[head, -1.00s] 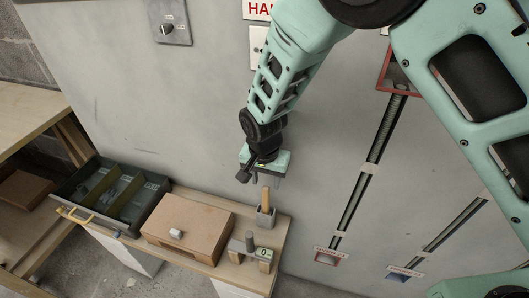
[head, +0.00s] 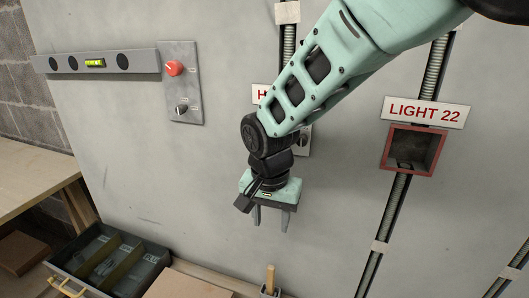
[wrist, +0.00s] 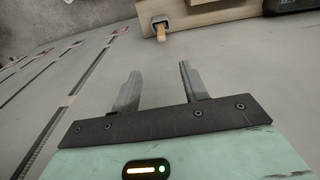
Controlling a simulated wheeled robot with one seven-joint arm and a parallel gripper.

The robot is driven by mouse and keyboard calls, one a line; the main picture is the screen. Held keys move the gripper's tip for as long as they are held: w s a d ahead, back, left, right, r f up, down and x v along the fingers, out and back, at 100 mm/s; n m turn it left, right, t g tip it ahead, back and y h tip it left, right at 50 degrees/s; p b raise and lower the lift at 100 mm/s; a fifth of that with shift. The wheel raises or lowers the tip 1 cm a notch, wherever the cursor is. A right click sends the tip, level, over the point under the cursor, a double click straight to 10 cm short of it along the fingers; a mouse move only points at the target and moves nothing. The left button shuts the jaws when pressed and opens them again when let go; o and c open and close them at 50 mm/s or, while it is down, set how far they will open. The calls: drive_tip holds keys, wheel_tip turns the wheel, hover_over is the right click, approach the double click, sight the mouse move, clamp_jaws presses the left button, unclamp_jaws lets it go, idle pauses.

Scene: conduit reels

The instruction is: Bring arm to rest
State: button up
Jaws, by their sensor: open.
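My gripper (head: 271,218) hangs in front of the grey wall in the head view, its two fingers pointing down. It is open and empty. The wrist view shows the same gripper (wrist: 157,85) with its fingers apart and nothing between them. My mint-green arm reaches in from the upper right of the head view. Below the gripper and apart from it, a wooden handle (head: 270,278) stands in a small grey holder at the bottom edge. The handle also shows at the top of the wrist view (wrist: 161,34).
A grey drawer tray (head: 152,257) with dividers and a brown box (head: 188,287) lie at lower left. A switch panel (head: 182,85) with a red button and a level (head: 92,62) are on the wall. A red-framed box (head: 436,132) under the LIGHT 22 sign (head: 426,111) is at right.

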drive_tip(key=s+d+r+n+p, duration=0.1)
drive_tip(key=s+d+r+n, duration=0.1)
drive_tip(key=s, duration=0.5)
drive_tip(key=s+d+r+n+p, duration=0.1)
drive_tip(key=s+d+r+n, duration=0.2)
drive_tip(key=s+d+n, duration=0.2)
drive_tip(key=s+d+r+n+g+p, duration=0.1)
drive_tip(key=s+d+r+n, duration=0.2)
drive_tip(key=s, duration=0.7)
drive_tip(key=shift+d+r+n+y, duration=0.15)
drive_tip(key=shift+d+n+y, duration=0.25)
drive_tip(key=shift+d+n, duration=0.55)
drive_tip(key=shift+d+m, duration=0.2)
drive_tip(key=shift+m, duration=0.05)
drive_tip(key=shift+c, duration=0.4)
